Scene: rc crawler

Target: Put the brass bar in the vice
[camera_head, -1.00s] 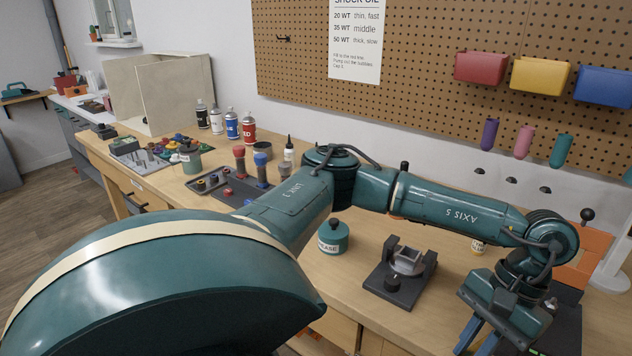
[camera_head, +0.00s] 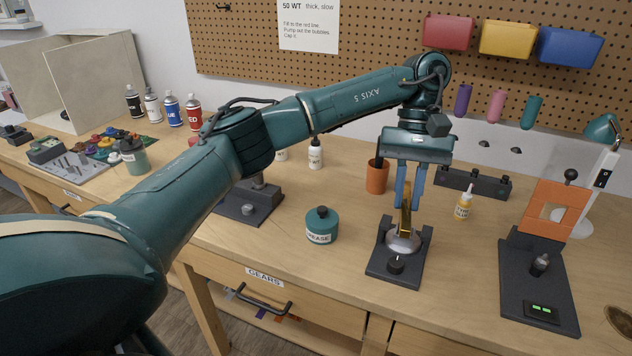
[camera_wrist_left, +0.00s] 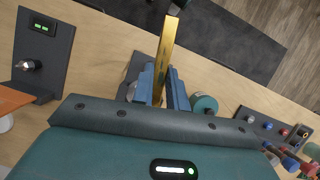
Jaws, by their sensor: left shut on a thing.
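My left gripper (camera_head: 410,186) hangs from above over the vice, its blue fingers pointing down. It is shut on the brass bar (camera_head: 405,215), which is upright or nearly so in the head view. The left wrist view shows the brass bar (camera_wrist_left: 167,58) between the two blue fingers. The vice (camera_head: 412,262) is a dark base with a bright metal part and a black knob, standing on the bench. The bar's lower end is at or just above the metal part; I cannot tell whether it touches. My right gripper is in neither view.
A green grease tub (camera_head: 321,226) stands left of the vice. A brown cup (camera_head: 377,177) and a small yellow-labelled bottle (camera_head: 463,205) stand behind it. A dark device with an orange frame (camera_head: 540,270) is on the right. Bare bench lies between them.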

